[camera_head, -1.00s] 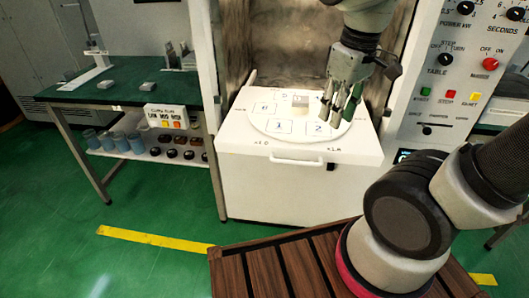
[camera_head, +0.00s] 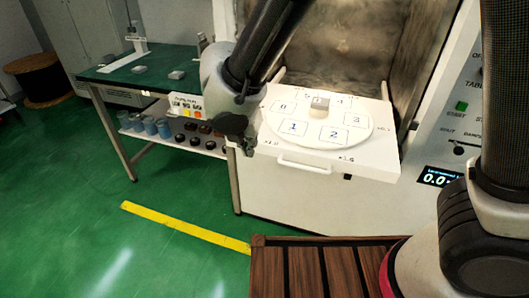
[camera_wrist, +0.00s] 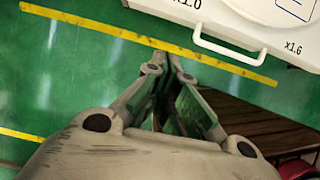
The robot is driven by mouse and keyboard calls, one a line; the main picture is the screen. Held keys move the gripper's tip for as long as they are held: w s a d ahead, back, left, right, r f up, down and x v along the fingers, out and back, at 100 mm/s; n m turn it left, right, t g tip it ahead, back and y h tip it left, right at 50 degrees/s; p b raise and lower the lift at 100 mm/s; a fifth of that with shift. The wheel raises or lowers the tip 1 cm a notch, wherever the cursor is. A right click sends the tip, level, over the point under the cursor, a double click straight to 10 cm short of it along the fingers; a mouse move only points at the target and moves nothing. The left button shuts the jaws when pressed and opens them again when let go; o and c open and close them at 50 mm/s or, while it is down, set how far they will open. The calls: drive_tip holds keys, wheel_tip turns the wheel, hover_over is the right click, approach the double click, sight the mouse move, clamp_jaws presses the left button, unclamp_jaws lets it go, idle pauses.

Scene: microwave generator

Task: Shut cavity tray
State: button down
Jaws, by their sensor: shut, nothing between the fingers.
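The cavity tray (camera_head: 370,163) is a white slab standing out in front of the open microwave cavity (camera_head: 335,45). It carries a round white turntable (camera_head: 285,112) with numbered squares, and has a white bar handle (camera_head: 304,168) on its front. My gripper (camera_head: 244,146) is beside the tray's left front corner, seen partly from behind my wrist. In the wrist view my gripper (camera_wrist: 168,64) is shut and empty over the green floor, with the handle (camera_wrist: 229,46) to its upper right, apart from it.
A green-topped table (camera_head: 110,72) with small grey blocks stands to the left, cups and jars on its lower shelf. The control panel (camera_head: 462,115) is at the right. A slatted wooden platform (camera_head: 320,270) is in front. Green floor with a yellow stripe (camera_head: 185,228) is open at left.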

drive_tip(key=w+f, duration=0.2)
drive_tip(key=f, duration=0.1)
drive_tip(key=w+d+f, duration=0.1)
drive_tip(key=w+f, duration=0.2)
drive_tip(key=w+d+f, duration=0.1)
drive_tip(key=w+f, duration=0.1)
drive_tip(key=f, duration=0.1)
drive_tip(key=shift+w+d, duration=0.15)
drive_tip(key=shift+d, duration=0.05)
drive_tip(key=shift+w, duration=0.1)
